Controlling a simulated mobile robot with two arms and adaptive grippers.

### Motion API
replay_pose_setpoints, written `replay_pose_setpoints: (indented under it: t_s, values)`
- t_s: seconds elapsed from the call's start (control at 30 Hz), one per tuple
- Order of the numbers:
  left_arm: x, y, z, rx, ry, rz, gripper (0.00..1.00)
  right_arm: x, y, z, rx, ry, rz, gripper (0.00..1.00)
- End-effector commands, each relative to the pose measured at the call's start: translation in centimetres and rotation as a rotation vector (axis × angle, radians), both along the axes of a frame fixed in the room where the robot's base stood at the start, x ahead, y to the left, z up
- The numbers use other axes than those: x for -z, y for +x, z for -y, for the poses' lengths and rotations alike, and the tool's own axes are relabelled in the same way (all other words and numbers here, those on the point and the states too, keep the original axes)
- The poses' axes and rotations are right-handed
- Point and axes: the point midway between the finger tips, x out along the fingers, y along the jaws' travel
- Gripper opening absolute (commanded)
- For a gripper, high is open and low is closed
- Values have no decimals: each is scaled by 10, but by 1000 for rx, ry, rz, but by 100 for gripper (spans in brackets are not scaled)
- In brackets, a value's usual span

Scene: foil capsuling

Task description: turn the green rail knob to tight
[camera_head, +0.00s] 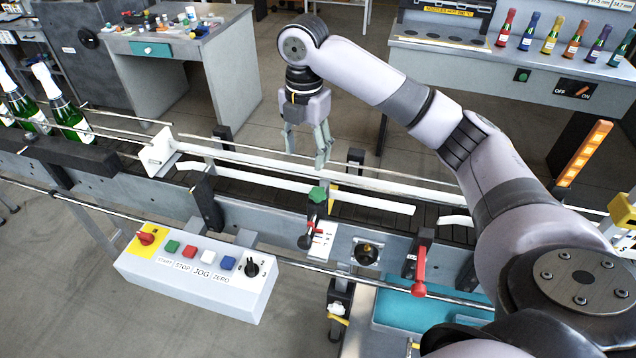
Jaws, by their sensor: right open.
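The green rail knob (317,194) sits on top of a dark clamp bracket at the front edge of the conveyor. A white plate with markings (322,240) is below it on the conveyor side. Its markings are too small to read, and I cannot tell how tight the knob is. My right gripper (307,154) points down, open and empty, above the conveyor. In the picture it is above the knob and apart from it. My left gripper is not in view.
White guide rails (370,183) run along the conveyor. A button box (200,275) stands at front left. Green bottles (68,112) stand on the conveyor at far left.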

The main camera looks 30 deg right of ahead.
Motion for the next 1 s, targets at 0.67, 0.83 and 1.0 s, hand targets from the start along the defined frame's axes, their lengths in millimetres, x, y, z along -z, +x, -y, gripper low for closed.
replay_pose_setpoints:
  t_s: [0.67,0.83,1.0]
  values:
    - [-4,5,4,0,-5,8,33,19,-5,26,-78,3,-26,53]
    - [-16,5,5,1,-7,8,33,55,-5,26,-76,2,-25,53]
    - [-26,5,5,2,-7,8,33,90,-4,26,-77,2,-24,53]
